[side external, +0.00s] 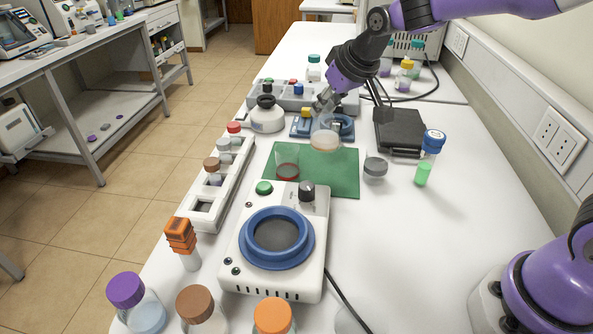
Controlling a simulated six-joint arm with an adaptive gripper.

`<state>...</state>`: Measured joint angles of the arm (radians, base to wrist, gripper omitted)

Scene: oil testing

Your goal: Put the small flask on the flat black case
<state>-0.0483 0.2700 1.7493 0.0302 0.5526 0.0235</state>
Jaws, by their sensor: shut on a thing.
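My gripper (325,106) is shut on the small flask (323,140), a clear glass vessel with a little pale amber liquid. The flask is roughly upright and appears over the far edge of the green mat. Whether it touches anything below is hard to tell. The flat black case (400,127) lies on the white bench to the right of the flask, with clear space on its top.
A beaker with red liquid (288,163) stands on the green mat (335,175). A small grey jar (375,170) and a blue-capped bottle (431,152) stand in front of the case. A blue device (341,125) is behind the flask. A white stirrer (275,240) stands nearer.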

